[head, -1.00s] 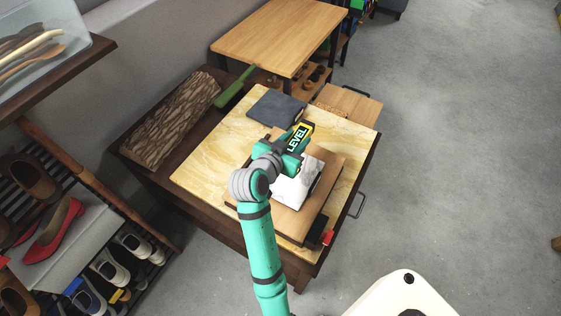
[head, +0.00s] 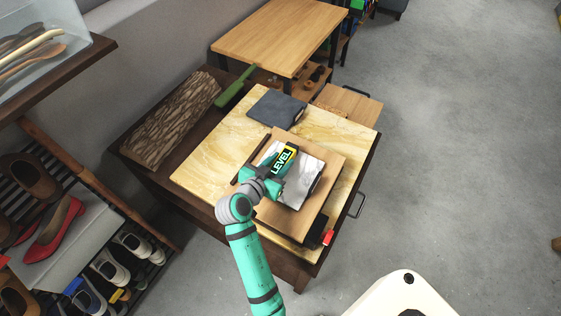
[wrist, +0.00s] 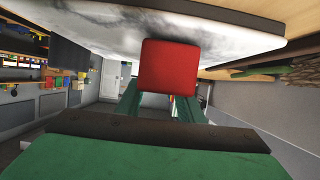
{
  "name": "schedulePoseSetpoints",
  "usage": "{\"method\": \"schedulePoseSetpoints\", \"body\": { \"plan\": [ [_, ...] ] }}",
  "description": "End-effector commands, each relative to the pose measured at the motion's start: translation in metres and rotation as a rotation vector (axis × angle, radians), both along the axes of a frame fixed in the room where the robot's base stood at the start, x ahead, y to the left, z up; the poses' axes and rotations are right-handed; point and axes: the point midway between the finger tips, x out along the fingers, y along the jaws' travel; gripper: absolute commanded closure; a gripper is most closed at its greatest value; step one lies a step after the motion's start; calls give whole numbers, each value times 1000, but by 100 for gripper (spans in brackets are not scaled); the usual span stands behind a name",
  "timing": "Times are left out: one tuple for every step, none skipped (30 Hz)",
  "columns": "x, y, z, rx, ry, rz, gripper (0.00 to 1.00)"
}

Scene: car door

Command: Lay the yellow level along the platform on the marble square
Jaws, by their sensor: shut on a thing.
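The marble is white with grey veins and lies on a wooden board (head: 330,187). My teal gripper (head: 268,180) is shut on the level near its lower end in the head view. The level points up and slightly right there, roughly along the marble's left side. In the wrist view a red block (wrist: 169,65), seemingly the level's end, sits close to the marble face (wrist: 100,32). I cannot tell whether they touch. My gripper hides the level's near part.
The board lies on a yellow marbled tabletop (head: 215,160). A dark bar (head: 252,157) is at the board's left edge, and a dark slate (head: 277,108) lies behind. A black and red item (head: 325,234) is at the front right. A log-textured block (head: 172,120) is at left.

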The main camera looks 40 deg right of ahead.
Motion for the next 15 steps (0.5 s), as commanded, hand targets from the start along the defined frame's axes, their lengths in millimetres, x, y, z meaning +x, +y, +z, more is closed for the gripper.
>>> {"method": "schedulePoseSetpoints", "body": {
  "plan": [
    [0, 0, 1, -1, 0, 0, 92],
    [0, 0, 1, -1, 0, 0, 92],
    [0, 0, 0, 0, 0, 0, 92],
    [0, 0, 0, 0, 0, 0, 92],
    [0, 0, 0, 0, 0, 0, 59],
    [0, 0, 0, 0, 0, 0, 49],
    [0, 0, 0, 0, 0, 0, 47],
    [0, 0, 0, 0, 0, 0, 47],
    [0, 0, 0, 0, 0, 0, 47],
    [0, 0, 0, 1, 0, 0, 47],
    [0, 0, 0, 0, 0, 0, 47],
    [0, 0, 0, 1, 0, 0, 47],
    [0, 0, 0, 1, 0, 0, 47],
    [0, 0, 0, 0, 0, 0, 47],
    [0, 0, 0, 0, 0, 0, 47]
  ]
}}
